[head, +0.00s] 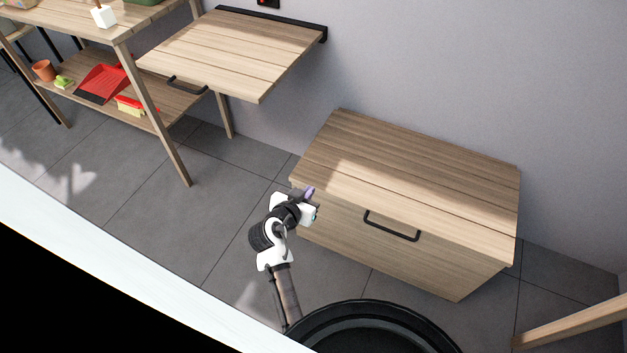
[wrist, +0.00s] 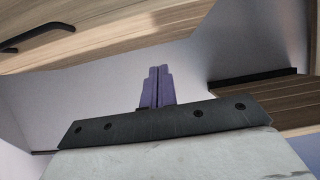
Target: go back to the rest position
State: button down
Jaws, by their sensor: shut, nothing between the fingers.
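My gripper (head: 309,192) is in the middle of the head view, at the end of my white and black arm. It appears in front of the left end of a wooden chest, and I cannot tell how close it is to the chest. In the wrist view my gripper's purple fingers (wrist: 157,87) are together, with nothing between them.
The wooden chest (head: 420,180) with a black handle stands against the wall. A wall-mounted folding table (head: 235,45) is at upper left. A wooden shelf (head: 165,105) at left holds a red dustpan (head: 103,82), a brush (head: 130,106) and a pot (head: 43,70). Tiled floor between is clear.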

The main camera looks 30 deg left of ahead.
jog(key=shift+s+f, duration=0.1)
jog(key=shift+s, duration=0.25)
